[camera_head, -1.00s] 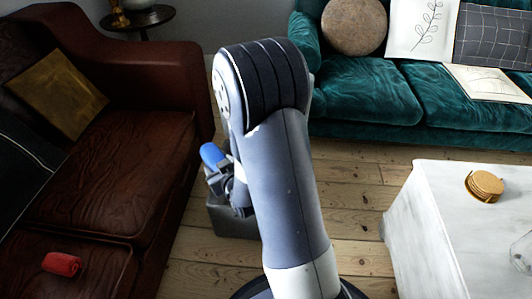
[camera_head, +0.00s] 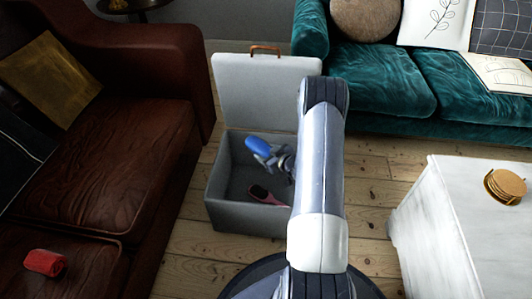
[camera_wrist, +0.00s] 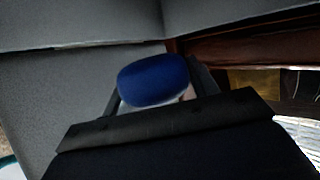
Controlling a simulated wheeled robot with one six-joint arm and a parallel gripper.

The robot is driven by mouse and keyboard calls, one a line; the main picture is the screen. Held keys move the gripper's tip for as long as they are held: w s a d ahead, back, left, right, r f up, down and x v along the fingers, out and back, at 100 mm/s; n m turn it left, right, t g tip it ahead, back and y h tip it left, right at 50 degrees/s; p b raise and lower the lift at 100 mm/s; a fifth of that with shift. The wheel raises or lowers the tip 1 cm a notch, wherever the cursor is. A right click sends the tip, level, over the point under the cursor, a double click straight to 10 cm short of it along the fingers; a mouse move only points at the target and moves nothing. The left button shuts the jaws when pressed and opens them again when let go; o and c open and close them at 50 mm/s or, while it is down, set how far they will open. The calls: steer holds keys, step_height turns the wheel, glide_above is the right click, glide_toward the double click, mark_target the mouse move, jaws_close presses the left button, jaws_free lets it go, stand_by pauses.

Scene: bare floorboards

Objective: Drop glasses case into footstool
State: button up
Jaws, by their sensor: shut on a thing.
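The footstool (camera_head: 225,205) is a grey box on the floor with its lid (camera_head: 262,90) raised upright at the back. My gripper (camera_head: 268,157) is shut on the blue glasses case (camera_head: 258,146) and holds it over or inside the open top; the exact height is hard to tell. In the wrist view the blue case (camera_wrist: 153,80) sits between the two fingers, with grey footstool surfaces close around it. My arm hides the right part of the footstool.
A dark hairbrush-like object with a pink handle (camera_head: 267,195) lies inside the footstool. A brown leather sofa (camera_head: 110,150) is at left with a red roll (camera_head: 45,262) on it. A teal sofa (camera_head: 390,90) and white table (camera_head: 455,220) are at right.

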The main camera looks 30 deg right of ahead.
step_height(320, 180, down, 5)
steer(key=b, duration=0.2)
steer(key=shift+f+b, duration=0.15)
steer(key=shift+b, duration=0.25)
steer(key=o, duration=1.1)
steer(key=p+v, duration=0.3)
steer(key=v, duration=0.7)
steer(key=shift+s+r+p, duration=0.2)
steer(key=shift+s+p, duration=0.15)
steer(key=shift+w+f, duration=0.1)
